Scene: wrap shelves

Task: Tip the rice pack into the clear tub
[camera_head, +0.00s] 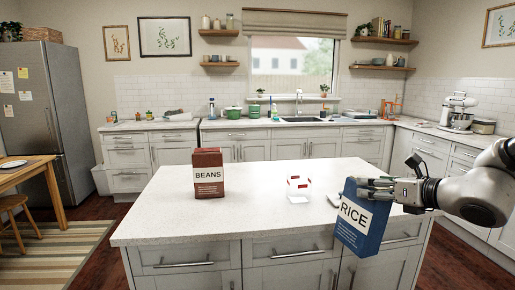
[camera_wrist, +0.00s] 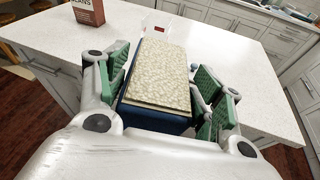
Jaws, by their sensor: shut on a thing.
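The rice pack (camera_head: 362,229) is a blue box with a white RICE label. My gripper (camera_head: 376,188) is shut on it near its top, from the right. The pack is held slightly tilted at the island's front right edge. In the wrist view its open top (camera_wrist: 160,70) shows pale rice filling it, between the green finger pads. The clear tub (camera_head: 299,197), see-through with red marks near its rim, stands on the island to the left of the pack. In the wrist view the tub (camera_wrist: 155,22) shows beyond the pack, partly hidden by it.
A brown BEANS box (camera_head: 208,180) stands upright on the island, left of the tub. Back counters hold a sink, a green pot (camera_head: 233,113) and a stand mixer (camera_head: 458,110), away from the island.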

